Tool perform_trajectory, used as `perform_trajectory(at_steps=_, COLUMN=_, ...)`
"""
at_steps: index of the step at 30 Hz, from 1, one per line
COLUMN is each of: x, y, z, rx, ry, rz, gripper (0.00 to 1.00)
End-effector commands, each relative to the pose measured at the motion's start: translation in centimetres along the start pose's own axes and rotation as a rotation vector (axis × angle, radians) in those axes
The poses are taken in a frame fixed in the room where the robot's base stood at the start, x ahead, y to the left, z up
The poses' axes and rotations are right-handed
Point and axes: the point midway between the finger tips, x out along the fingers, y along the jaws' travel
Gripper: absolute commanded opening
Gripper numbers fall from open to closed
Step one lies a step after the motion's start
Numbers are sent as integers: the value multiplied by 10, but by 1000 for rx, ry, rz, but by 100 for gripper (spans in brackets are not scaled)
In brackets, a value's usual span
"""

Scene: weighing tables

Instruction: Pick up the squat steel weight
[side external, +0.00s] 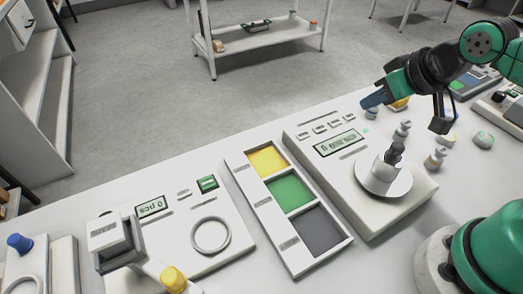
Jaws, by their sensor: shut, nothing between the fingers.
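A steel weight with a dark knobbed top (394,158) stands upright on the round pan (371,186) of the white scale at right. Just beyond it is a small pale knobbed weight (403,130), and to the right another small weight (437,158) stands on the table. I cannot tell for certain which of these is the squat steel weight. My gripper (441,126) is shut and empty, above the table beyond and to the right of the pan. It appears apart from the weights.
A tray with yellow, green and grey compartments (324,262) lies left of the scale. A counting scale with a ring (211,235) stands further left. A pale round object (483,139) and more devices (473,83) are at right. A shelf table (262,35) stands behind.

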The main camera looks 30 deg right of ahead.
Motion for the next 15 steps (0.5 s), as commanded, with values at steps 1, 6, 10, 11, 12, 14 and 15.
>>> perform_trajectory(at_steps=1, x=0, y=0, z=0, rx=0, ry=0, rz=0, gripper=0)
perform_trajectory(at_steps=6, x=0, y=0, z=0, rx=0, ry=0, rz=0, gripper=6)
perform_trajectory(at_steps=10, x=0, y=0, z=0, rx=0, ry=0, rz=0, gripper=43)
perform_trajectory(at_steps=11, x=0, y=0, z=0, rx=0, ry=0, rz=0, gripper=51)
perform_trajectory(at_steps=12, x=0, y=0, z=0, rx=0, ry=0, rz=0, gripper=63)
perform_trajectory(at_steps=14, x=0, y=0, z=0, rx=0, ry=0, rz=0, gripper=80)
perform_trajectory(at_steps=15, x=0, y=0, z=0, rx=0, ry=0, rz=0, gripper=91)
